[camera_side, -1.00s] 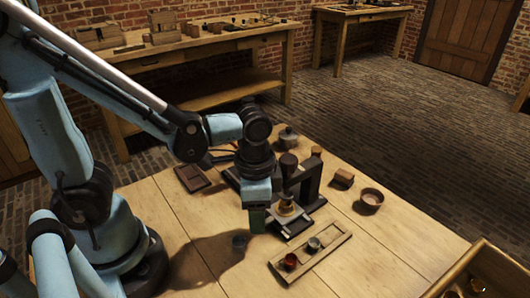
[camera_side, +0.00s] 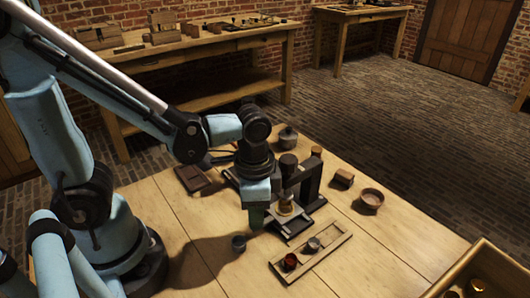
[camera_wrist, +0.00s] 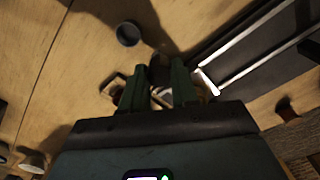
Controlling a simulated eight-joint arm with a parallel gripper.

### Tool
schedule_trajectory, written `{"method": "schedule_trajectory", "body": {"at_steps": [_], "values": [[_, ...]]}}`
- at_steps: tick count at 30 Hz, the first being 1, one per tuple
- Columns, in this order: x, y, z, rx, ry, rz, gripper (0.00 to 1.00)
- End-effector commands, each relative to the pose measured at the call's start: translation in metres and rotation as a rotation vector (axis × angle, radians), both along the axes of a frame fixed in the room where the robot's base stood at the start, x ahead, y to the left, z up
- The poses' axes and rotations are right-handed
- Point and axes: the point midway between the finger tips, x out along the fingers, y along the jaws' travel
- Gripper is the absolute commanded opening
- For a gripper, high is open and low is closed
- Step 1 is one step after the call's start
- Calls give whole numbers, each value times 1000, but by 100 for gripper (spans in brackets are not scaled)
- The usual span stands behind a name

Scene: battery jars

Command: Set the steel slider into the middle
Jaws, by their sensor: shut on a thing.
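My gripper (camera_side: 257,222) points down at the near left side of a dark press-like stand (camera_side: 309,182). In the wrist view its two green fingers (camera_wrist: 160,92) are closed around a small part with dark and bright metal surfaces, which I take to be the steel slider; the fingers hide much of it. Beside it in the wrist view is a dark base with bright parallel rails (camera_wrist: 240,52). Whether the held part touches the base or rails, I cannot tell.
A small dark cup (camera_side: 239,243) stands on the table near my gripper; it also shows in the wrist view (camera_wrist: 128,34). A wooden tray (camera_side: 331,243) holds a red jar (camera_side: 290,262) and a grey one (camera_side: 313,244). A round bowl (camera_side: 371,200) stands right. The front-left table is clear.

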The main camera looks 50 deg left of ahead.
Motion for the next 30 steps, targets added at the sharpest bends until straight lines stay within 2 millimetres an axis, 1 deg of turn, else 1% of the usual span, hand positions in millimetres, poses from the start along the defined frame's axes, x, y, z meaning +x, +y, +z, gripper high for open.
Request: {"method": "schedule_trajectory", "body": {"at_steps": [5,9,12,15,19,28,29,30], "values": [[1,23,0,1,0,8,0],[1,48,0,1,0,9,0],[1,62,0,1,0,8,0],[1,72,0,2,0,5,0],[1,78,0,2,-1,1,0],[0,78,0,0,-1,-1,0],[0,78,0,0,-1,-1,32],[0,78,0,0,-1,-1,38]]}}
